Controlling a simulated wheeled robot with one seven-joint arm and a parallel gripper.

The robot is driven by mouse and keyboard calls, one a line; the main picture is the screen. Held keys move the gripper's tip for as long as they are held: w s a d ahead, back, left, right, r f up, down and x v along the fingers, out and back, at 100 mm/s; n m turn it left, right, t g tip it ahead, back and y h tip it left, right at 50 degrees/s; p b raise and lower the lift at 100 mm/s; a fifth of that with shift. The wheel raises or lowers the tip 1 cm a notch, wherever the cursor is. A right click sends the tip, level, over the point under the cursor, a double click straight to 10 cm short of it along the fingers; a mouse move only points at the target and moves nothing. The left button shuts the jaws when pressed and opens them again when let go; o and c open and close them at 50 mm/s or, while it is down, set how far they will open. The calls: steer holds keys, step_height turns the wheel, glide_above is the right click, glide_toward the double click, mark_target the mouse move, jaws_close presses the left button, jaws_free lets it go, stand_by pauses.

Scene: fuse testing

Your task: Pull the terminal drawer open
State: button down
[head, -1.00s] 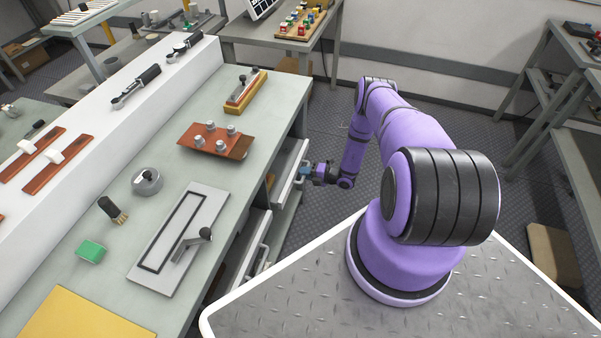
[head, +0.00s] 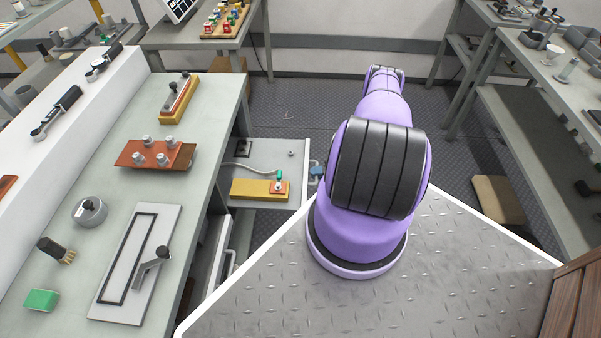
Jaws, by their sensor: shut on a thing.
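The terminal drawer (head: 266,152) stands out from under the workbench in the head view, its inside showing. In it lie a yellow block (head: 252,190) with a small orange-and-green-topped part at its right end, a grey cable and a small dark fitting. My gripper (head: 314,174) is at the drawer's front right edge, shut on the drawer handle (head: 312,166). Most of my gripper and wrist is hidden behind my purple arm.
The workbench (head: 215,100) holds a copper plate with posts (head: 155,153), a framed grey plate (head: 135,265), a brush and a green block. A lower drawer (head: 226,250) is partly out below.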

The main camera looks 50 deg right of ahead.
steer(key=shift+f+v, duration=0.15)
steer(key=shift+v, duration=0.75)
steer(key=shift+f+v, duration=0.2)
steer(key=shift+v, duration=0.7)
steer(key=c, duration=1.1)
jaws_free()
steer(key=shift+c, duration=0.2)
steer(key=v, duration=1)
steer(key=shift+s+d, duration=0.25)
steer(key=shift+s, duration=0.05)
steer(key=shift+r, duration=0.1)
